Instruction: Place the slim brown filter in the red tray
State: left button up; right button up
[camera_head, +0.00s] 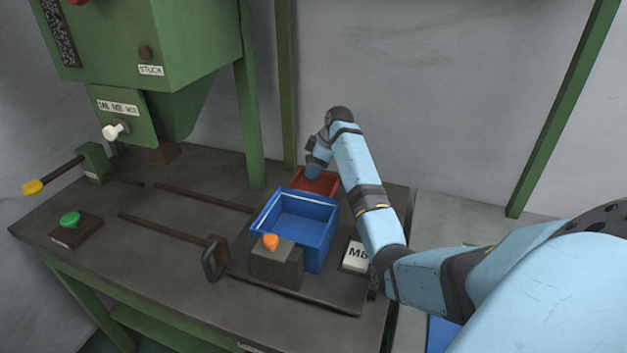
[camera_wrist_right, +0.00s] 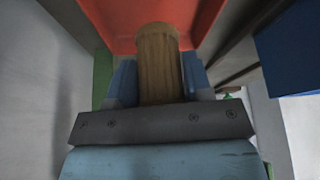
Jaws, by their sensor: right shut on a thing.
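The slim brown filter (camera_wrist_right: 160,62) is upright in the right wrist view, between the two fingers of my right gripper (camera_wrist_right: 160,85), which is shut on it. The red tray (camera_wrist_right: 105,22) fills the top of that view, right by the filter's end. In the head view the red tray (camera_head: 316,183) sits behind the blue bin, and my right gripper (camera_head: 315,168) is at its back left part. The filter is hidden in the head view. I cannot tell whether it touches the tray floor. My left gripper is not in view.
A blue bin (camera_head: 329,238) stands in front of the red tray, with a grey block bearing an orange knob (camera_head: 271,242) before it.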

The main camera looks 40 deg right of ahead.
jog(key=shift+f, duration=2.3)
jog(key=o, duration=0.9)
jog(key=v, duration=1.2)
jog(key=shift+r, duration=0.1)
